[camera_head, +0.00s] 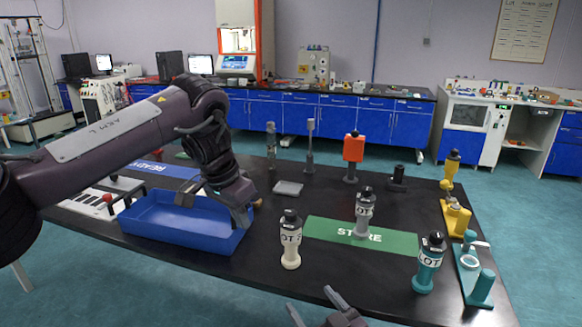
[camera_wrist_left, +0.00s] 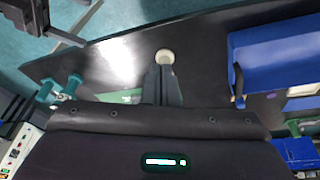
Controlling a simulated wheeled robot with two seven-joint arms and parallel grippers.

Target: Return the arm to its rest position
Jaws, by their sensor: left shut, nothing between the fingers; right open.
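My left arm (camera_head: 110,140) reaches in from the left over the table. Its left gripper (camera_head: 243,218) points down by the right end of the blue tray (camera_head: 165,232). In the left wrist view the left gripper's fingers (camera_wrist_left: 161,78) are together with nothing held between them. A cream round thing (camera_wrist_left: 165,56) shows just beyond the fingertips, partly covered by them; I cannot tell whether they touch it. My right gripper (camera_head: 327,308) is open and empty at the table's front edge, cut off by the bottom of the head view.
A cream-based bottle (camera_head: 290,248) stands right of the left gripper. A grey bottle (camera_head: 363,215) stands on the green STORE mat (camera_head: 325,229), a teal bottle (camera_head: 427,270) further right. A small grey block (camera_head: 288,188) and several stands are behind. The blue tray (camera_wrist_left: 275,60) shows in the wrist view.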

